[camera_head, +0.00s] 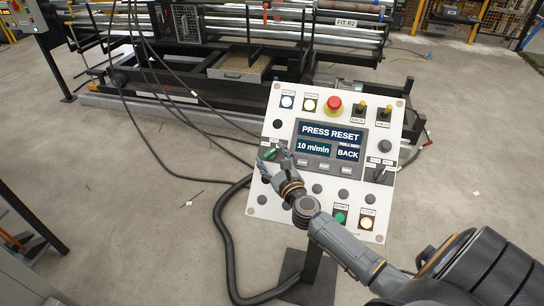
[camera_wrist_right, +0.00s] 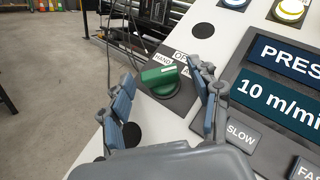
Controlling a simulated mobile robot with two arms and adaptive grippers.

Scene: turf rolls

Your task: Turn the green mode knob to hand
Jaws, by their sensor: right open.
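The green mode knob (camera_wrist_right: 159,77) is on the white control panel, at its left side beside the screen. In the right wrist view its bar lies nearly level, with a pale mark near its right end. Labels by it read HAND (camera_wrist_right: 163,58) and, partly hidden, one starting with O and one starting with A. Which label it points at is hard to tell. My right gripper (camera_head: 271,158) is open, with one finger on each side of the knob; contact is not clear. The knob (camera_head: 272,154) shows small in the head view. My left gripper is not in view.
The panel screen (camera_head: 330,140) reads PRESS RESET, 10 m/min and BACK. A red stop button (camera_head: 333,105), lamps and switches surround it. A black hose (camera_head: 222,230) runs to the panel's lower left. A machine frame (camera_head: 200,60) stands behind; open floor lies left.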

